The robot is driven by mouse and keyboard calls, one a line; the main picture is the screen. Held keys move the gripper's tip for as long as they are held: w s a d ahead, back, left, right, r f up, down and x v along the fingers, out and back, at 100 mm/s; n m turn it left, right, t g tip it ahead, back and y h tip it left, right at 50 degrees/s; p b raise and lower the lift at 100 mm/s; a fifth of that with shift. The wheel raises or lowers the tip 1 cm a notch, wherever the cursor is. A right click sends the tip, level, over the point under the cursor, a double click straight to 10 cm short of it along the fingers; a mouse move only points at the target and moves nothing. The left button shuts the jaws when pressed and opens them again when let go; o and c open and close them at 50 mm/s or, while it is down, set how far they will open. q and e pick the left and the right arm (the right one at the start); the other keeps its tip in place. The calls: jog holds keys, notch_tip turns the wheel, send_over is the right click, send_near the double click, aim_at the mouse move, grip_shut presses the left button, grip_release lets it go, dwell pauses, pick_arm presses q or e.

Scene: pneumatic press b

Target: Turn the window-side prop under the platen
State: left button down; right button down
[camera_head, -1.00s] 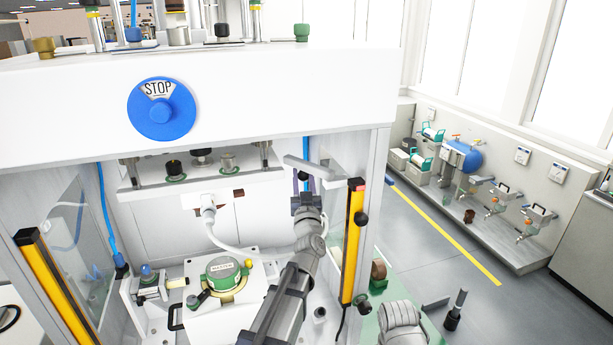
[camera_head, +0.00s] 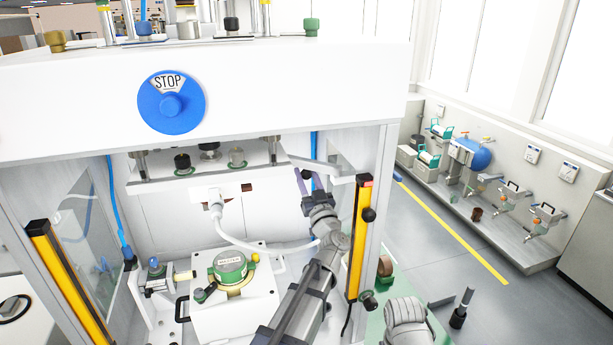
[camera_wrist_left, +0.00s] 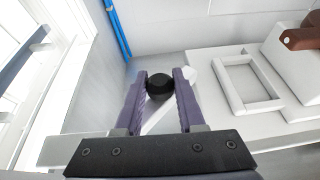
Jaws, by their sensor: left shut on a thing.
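The window-side prop (camera_head: 330,171) is a pale grey bar at the right end of the platen (camera_head: 160,184), slanting down to the right just inside the right post. In the left wrist view, the left gripper (camera_wrist_left: 160,92) is shut on a round black knob (camera_wrist_left: 159,86), with a finger on each side. I take this for the prop's knob; in the head view it is hidden. The platen hangs level on its posts. My right gripper is not in view.
A yellow upright bar (camera_head: 359,240) stands just right of my left arm. Below the platen, a white fixture holds a green round part (camera_head: 229,262). A white hose (camera_head: 245,243) curves behind my arm. A blue stop button (camera_head: 171,102) is on the press front.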

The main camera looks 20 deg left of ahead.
pick_arm(q)
jog(key=c, duration=0.5)
grip_release()
jog(key=b+v, duration=0.3)
jog(key=v, duration=0.4)
jog(key=shift+s+d+f, duration=0.15)
jog(key=shift+s+d, duration=0.05)
jog(key=shift+s, duration=0.05)
